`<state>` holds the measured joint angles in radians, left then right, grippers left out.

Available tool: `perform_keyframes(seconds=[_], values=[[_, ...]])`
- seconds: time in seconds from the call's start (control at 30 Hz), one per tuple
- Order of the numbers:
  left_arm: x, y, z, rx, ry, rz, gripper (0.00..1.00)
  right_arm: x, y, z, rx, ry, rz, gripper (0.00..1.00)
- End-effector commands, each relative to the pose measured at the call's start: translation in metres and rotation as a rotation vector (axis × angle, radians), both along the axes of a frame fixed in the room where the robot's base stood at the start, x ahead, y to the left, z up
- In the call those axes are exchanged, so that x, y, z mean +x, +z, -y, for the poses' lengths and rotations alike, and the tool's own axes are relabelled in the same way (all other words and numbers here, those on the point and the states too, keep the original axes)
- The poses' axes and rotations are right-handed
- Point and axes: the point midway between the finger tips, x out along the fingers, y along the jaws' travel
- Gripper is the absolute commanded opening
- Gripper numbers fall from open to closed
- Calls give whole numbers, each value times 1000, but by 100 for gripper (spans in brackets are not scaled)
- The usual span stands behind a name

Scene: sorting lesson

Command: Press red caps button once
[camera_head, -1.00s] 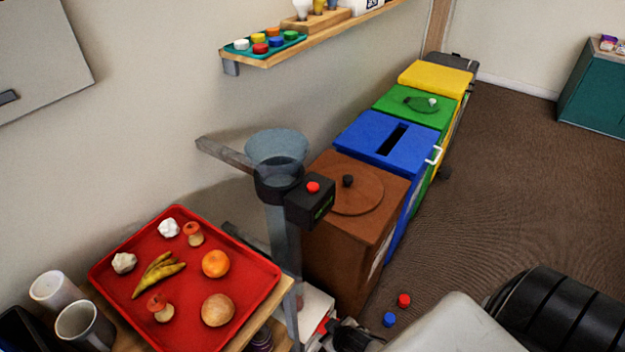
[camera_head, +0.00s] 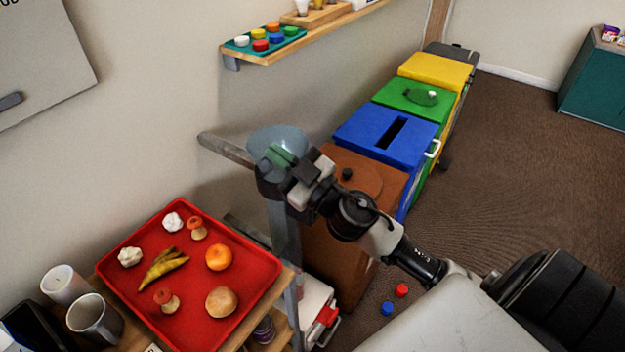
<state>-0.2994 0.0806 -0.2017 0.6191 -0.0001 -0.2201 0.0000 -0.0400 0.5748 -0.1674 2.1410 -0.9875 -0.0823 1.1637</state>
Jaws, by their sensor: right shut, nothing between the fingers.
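The black button box with its red button is hidden behind my right gripper. The dispenser's bluish clear funnel (camera_head: 266,138) shows on top of its grey post (camera_head: 284,235), beside the wall. My right gripper (camera_head: 283,157) reaches in from the lower right, and its greenish fingertips overlap the funnel in the picture. Its fingers are shut with nothing between them. Whether it touches the button or the box cannot be seen. My left gripper is not in view.
A red tray (camera_head: 125,263) with food items stands at lower left beside two mugs. Brown (camera_head: 335,255), blue (camera_head: 365,137), green and yellow bins line the wall. A wall shelf (camera_head: 308,42) holds coloured caps. A red cap (camera_head: 401,290) and blue cap (camera_head: 387,308) lie on the floor.

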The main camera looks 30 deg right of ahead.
Motion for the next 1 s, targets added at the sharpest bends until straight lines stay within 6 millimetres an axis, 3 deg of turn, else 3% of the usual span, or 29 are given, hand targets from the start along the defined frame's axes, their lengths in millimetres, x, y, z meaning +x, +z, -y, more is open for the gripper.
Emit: perform_keyframes(seconds=[0.03, 0.1, 0.2, 0.27, 0.4, 0.6, 1.0], values=[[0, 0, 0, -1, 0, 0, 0, 4, 14, -10, -89, 116, 42, 0], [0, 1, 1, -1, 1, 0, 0, 6, 20, -22, -222, 276, 38, 0], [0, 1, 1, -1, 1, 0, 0, 11, 13, -23, -439, 438, -77, 0], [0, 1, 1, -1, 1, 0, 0, 15, 5, -12, -561, 483, -190, 0], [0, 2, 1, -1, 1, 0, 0, 26, -10, 33, -766, 450, -488, 0], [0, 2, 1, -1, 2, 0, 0, 31, -14, 86, -866, 315, -755, 0], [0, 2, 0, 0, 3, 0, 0, 31, -14, 94, -874, 288, -799, 0]])
